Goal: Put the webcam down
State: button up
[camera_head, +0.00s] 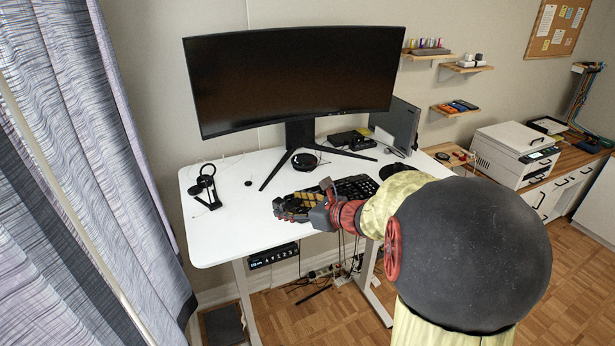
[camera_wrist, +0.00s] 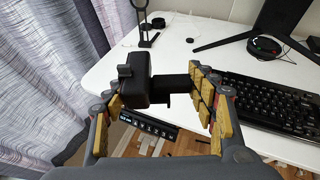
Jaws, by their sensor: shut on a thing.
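The webcam (camera_wrist: 136,82) is a dark block with a black arm or clip reaching right. In the wrist view it sits between the two fingers of my gripper (camera_wrist: 160,92), which is shut on it. In the head view my gripper (camera_head: 303,207) is over the front part of the white desk (camera_head: 225,228), just left of the keyboard (camera_head: 357,188). The webcam cannot be made out there, hidden by the fingers. In the wrist view the webcam overlaps the desk's front edge; its height above the desk cannot be told.
A black stand (camera_head: 206,185) is at the desk's left, with a small dark puck (camera_head: 248,183) nearby. The desk's front left is clear. A control panel (camera_wrist: 148,125) hangs under the front edge.

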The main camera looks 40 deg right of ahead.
jog(key=shift+w+d+f, duration=0.1)
jog(key=shift+w+f, duration=0.1)
jog(key=shift+w, duration=0.15)
jog(key=a+x, duration=0.1)
jog(key=x, duration=0.7)
jog(key=b, duration=0.1)
send_over(261, 231)
jog(key=f, duration=0.5)
jog(key=shift+s+d+f, duration=0.15)
jog(key=shift+s+f, duration=0.1)
jog(key=shift+f, duration=0.05)
jog(key=shift+w+f, duration=0.15)
jog(key=shift+f, duration=0.15)
notch_tip(261, 231, down, 3)
jog(key=shift+w+r+b, duration=0.15)
jog(key=shift+r+b, duration=0.05)
jog(key=shift+b, duration=0.15)
jog(key=shift+f, duration=0.3)
jog(key=shift+f, duration=0.1)
jog(key=shift+f+b, duration=0.3)
jog(key=shift+b, duration=0.2)
jog(key=shift+f+b, duration=0.25)
jog(key=shift+b, duration=0.1)
